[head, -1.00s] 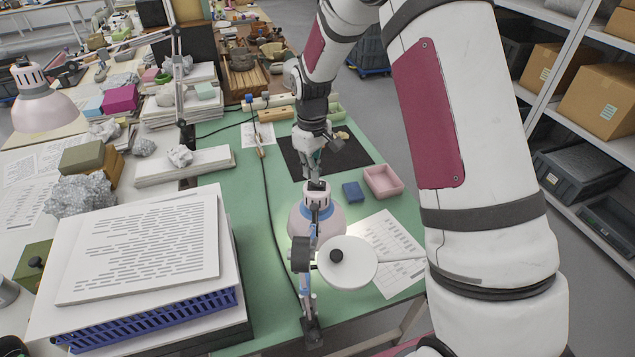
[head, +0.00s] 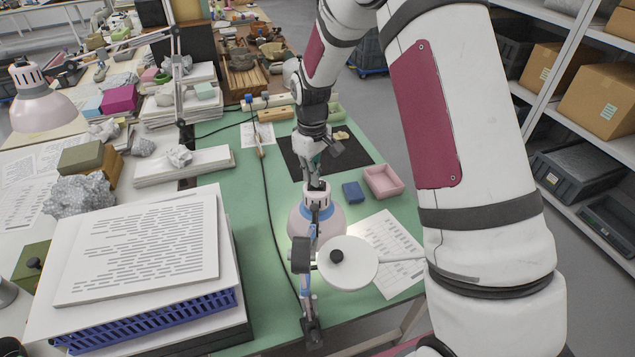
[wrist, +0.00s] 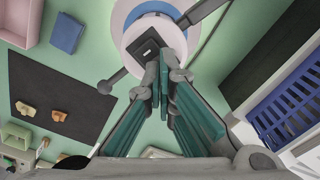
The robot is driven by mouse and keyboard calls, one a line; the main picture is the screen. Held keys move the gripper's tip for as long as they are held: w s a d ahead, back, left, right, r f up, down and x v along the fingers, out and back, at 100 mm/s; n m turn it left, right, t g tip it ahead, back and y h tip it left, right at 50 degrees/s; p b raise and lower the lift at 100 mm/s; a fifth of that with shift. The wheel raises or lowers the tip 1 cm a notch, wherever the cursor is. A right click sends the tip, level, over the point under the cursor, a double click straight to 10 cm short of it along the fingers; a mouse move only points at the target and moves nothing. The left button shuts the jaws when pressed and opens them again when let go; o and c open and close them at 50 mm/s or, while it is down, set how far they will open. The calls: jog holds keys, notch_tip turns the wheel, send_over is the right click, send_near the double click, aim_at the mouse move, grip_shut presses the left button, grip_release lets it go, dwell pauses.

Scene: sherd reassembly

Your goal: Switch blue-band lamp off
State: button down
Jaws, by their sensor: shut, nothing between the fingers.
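The blue-band lamp (head: 318,218) stands on the green bench, with a pale shade, a white cap and a blue band on its jointed arm. In the wrist view its white cap (wrist: 128,36) is at the top centre, with a dark square switch (wrist: 146,46) on it. My gripper (head: 316,182) is over the top of the cap in the head view. In the wrist view my shut, empty fingers (wrist: 163,60) point at the switch, overlapping its edge. I cannot tell whether they touch it. The lamp's inner face is hidden.
A white disc (head: 347,262) on an arm stands in front of the lamp. A pink tray (head: 383,182) and a blue box (head: 352,191) lie to the right. A dark mat (head: 355,148) with small sherds lies behind. Stacked papers (head: 140,250) fill the left.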

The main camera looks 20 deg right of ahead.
jog(key=shift+f, duration=0.2)
jog(key=shift+r, duration=0.15)
jog(key=shift+r+p, duration=0.5)
jog(key=shift+r, duration=2.9)
